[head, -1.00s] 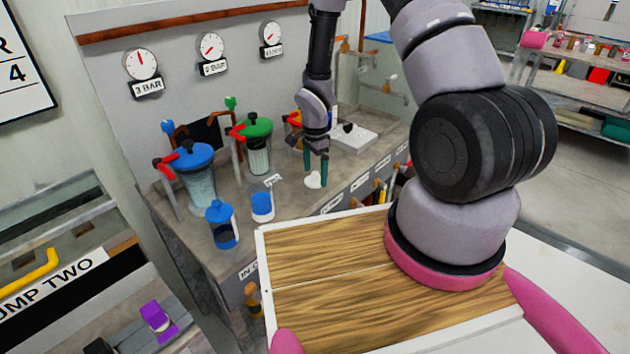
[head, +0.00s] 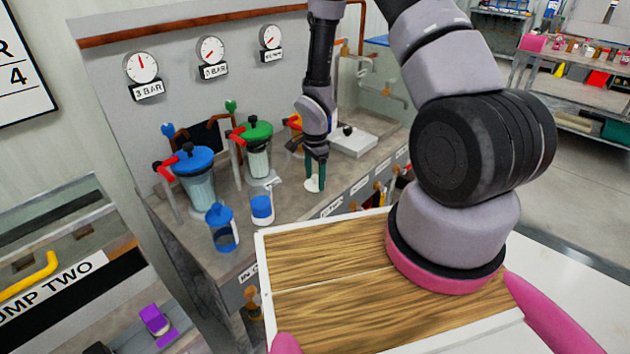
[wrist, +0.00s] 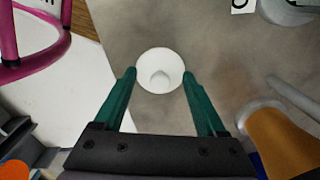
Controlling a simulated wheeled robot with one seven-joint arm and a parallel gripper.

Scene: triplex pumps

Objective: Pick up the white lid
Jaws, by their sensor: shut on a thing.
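The white lid (wrist: 160,62) is a small round disc with a raised knob at its centre, between my green fingertips in the wrist view. In the head view the lid (head: 311,187) is small and partly hidden by the fingers, low at the front part of the grey counter. My gripper (head: 315,182) points down over it. In the wrist view my gripper (wrist: 160,76) has one finger at each side of the lid's rim and is shut on it. I cannot tell whether the lid touches the counter.
A cup with blue contents (head: 262,209) and a blue-lidded bottle (head: 221,228) stand to the left. Blue-topped (head: 196,173) and green-topped (head: 258,150) pump vessels stand behind. An orange cylinder (wrist: 280,140) is close at right in the wrist view. A wooden-topped tray (head: 340,250) is in front.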

